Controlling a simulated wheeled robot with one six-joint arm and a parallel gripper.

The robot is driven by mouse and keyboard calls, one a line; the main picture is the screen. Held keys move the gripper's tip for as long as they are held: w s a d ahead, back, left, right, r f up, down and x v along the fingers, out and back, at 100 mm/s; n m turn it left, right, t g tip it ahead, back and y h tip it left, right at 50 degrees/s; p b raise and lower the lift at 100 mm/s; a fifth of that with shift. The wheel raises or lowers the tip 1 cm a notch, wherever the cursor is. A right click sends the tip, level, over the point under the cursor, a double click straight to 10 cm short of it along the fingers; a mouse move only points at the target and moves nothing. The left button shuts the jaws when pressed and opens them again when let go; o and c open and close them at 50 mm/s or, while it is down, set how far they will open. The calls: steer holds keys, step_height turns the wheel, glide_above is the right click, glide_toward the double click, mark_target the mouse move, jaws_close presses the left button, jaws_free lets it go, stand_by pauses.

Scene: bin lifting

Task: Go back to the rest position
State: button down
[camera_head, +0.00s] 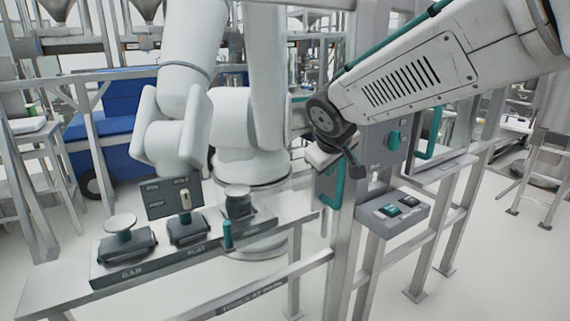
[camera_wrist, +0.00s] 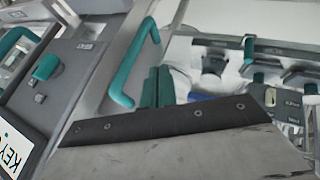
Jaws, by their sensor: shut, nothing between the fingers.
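My arm reaches in from the upper right in the head view. My gripper (camera_head: 332,157) is at its end, in front of the grey post and panel. In the wrist view, my gripper's two teal fingers (camera_wrist: 158,88) lie side by side, shut and empty. A teal door handle (camera_head: 331,186) is just below my gripper in the head view. The handle also shows in the wrist view (camera_wrist: 134,62), left of the fingers. I cannot tell how far it is from them.
A grey control box (camera_head: 389,146) with a teal knob stands right of my gripper. A box with two buttons (camera_head: 394,212) is below it. A bench (camera_head: 172,282) with tool stands is at lower left, before a white robot arm (camera_head: 250,120). Open floor lies at lower right.

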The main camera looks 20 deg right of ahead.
steer(key=s+a+f+m+g+y, duration=0.1)
steer(key=s+f+m+g, duration=0.1)
steer(key=s, duration=1.2)
steer(key=s+a+f+m+g+y, duration=0.1)
steer(key=s+f+g+y, duration=0.1)
steer(key=s, duration=1.2)
steer(key=shift+a+m+g, duration=0.4)
steer(key=shift+g, duration=0.3)
steer(key=shift+s+f, duration=0.1)
